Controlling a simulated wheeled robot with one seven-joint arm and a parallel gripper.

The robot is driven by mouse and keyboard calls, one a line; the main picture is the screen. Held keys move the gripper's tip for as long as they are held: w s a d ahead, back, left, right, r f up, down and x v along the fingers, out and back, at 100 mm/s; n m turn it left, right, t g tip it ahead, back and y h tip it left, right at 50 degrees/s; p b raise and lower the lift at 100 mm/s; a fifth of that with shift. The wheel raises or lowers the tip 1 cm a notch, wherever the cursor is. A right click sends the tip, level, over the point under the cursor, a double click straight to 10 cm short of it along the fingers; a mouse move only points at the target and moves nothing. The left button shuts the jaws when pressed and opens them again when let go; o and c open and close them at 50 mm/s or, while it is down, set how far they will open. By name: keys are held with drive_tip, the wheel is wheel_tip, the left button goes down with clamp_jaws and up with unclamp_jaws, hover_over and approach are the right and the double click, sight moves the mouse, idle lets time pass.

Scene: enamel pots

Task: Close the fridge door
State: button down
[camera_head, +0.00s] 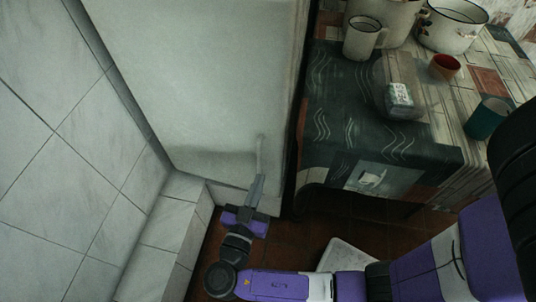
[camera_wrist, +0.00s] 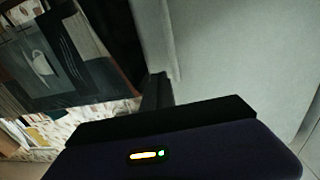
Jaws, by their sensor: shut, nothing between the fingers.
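The fridge door (camera_head: 190,80) is the large pale panel at the upper left of the head view. A slim upright handle-like strip (camera_head: 260,152) shows near its lower right edge. I see no clear open gap, but cannot tell whether the door is fully shut. My gripper (camera_head: 259,182) is shut and empty at the door's lower right part, just below that strip; I cannot tell whether it touches. In the wrist view the dark fingers (camera_wrist: 157,88) are together beside the pale fridge surface (camera_wrist: 225,55), which fills the right side.
A table with a dark patterned cloth (camera_head: 345,110) stands right of the fridge. It holds a white mug (camera_head: 361,40), enamel pots (camera_head: 450,30), a red cup (camera_head: 444,67) and a teal cup (camera_head: 487,118). A tiled wall (camera_head: 60,140) bounds the left. Brown floor (camera_head: 300,235) shows below.

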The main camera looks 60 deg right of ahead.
sight(271, 147)
drive_tip(key=x, duration=0.9)
drive_tip(key=shift+w+d+p, duration=0.1)
drive_tip(key=shift+d+p, duration=0.05)
drive_tip(key=shift+p, duration=0.2)
drive_tip(key=shift+d, duration=0.1)
